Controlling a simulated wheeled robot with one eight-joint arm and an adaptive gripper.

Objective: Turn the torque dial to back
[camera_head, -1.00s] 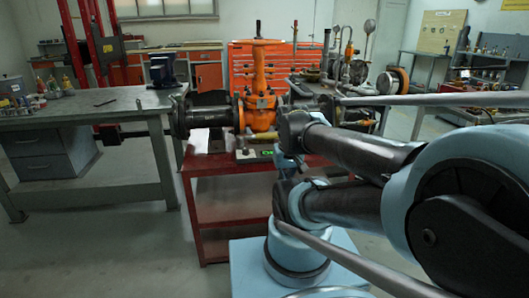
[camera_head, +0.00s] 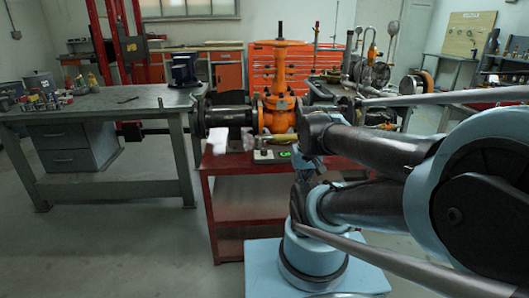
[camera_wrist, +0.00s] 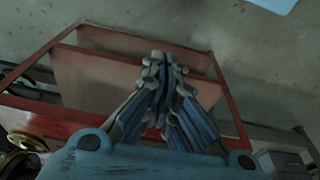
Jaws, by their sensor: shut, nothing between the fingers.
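My gripper (camera_wrist: 165,62) shows in the wrist view with its blue-grey fingers together and nothing between them. It is over the red cart (camera_wrist: 228,88), whose shelves lie below and beyond the fingers. In the head view I cannot make out the gripper among the arm links. An orange gate valve (camera_head: 281,85) with dark pipe ends stands on the red cart (camera_head: 205,195). A small device with a green light (camera_head: 285,153) sits at the cart's front edge, left of my arm. I cannot clearly make out the torque dial in either view.
A grey workbench (camera_head: 90,108) with a vise (camera_head: 183,72) is at the left. An orange tool cabinet (camera_head: 262,68) stands behind the valve. Gauges and fittings (camera_head: 372,70) are behind my arm. The floor (camera_head: 130,240) at the front left is clear.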

